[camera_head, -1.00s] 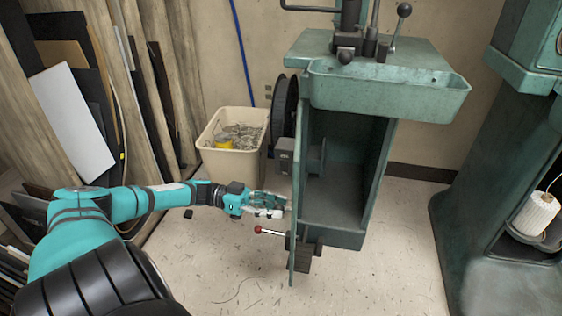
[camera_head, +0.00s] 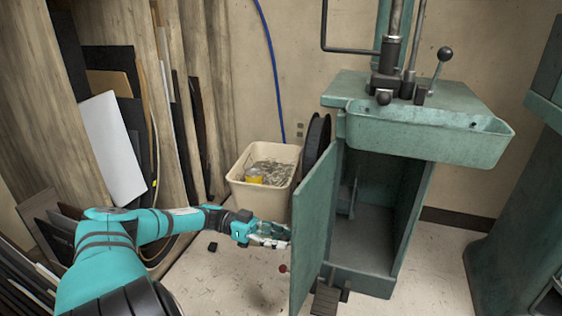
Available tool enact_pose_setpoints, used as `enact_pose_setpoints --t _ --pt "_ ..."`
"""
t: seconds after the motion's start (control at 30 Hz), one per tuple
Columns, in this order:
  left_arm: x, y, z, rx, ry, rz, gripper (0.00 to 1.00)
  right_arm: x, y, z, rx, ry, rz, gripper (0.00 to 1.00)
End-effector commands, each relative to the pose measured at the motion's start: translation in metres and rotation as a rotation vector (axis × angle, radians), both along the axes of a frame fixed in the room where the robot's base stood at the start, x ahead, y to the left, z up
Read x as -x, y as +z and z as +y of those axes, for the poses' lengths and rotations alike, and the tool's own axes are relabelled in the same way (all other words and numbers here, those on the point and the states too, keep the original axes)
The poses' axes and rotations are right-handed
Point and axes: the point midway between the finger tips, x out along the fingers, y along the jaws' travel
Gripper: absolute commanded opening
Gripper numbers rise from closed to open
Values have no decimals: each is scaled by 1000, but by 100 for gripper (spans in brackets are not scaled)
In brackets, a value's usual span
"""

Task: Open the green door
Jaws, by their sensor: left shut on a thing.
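The green door (camera_head: 317,226) stands ajar on the left side of the green machine cabinet (camera_head: 361,271), swung outward with its face towards the left. The cabinet's inside shows to the right of the door and looks empty apart from a rod or bracket. My left gripper (camera_head: 284,238) is at the outer face of the door, near its front edge. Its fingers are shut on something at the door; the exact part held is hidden. My right gripper is not in view.
A beige bin (camera_head: 266,176) with metal scraps stands behind my left gripper. Boards lean on the wall at left. A red-tipped lever (camera_head: 283,268) sits low beside the door, a pedal (camera_head: 325,299) below it. Another green machine (camera_head: 515,215) stands right.

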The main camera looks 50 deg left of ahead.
Motion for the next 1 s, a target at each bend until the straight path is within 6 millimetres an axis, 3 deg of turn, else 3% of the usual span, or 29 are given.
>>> enact_pose_setpoints --t 0.07,0.1,0.27,0.67,1.0 --pt "-5 4 4 -1 17 -10 0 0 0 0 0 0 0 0" --pt "-5 4 3 -1 17 -10 32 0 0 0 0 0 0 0" --pt "-4 4 3 -1 13 -9 53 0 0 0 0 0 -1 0" --pt "2 1 10 -2 9 -4 53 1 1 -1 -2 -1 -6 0" --pt "31 2 69 -2 14 -9 53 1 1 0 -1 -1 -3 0"
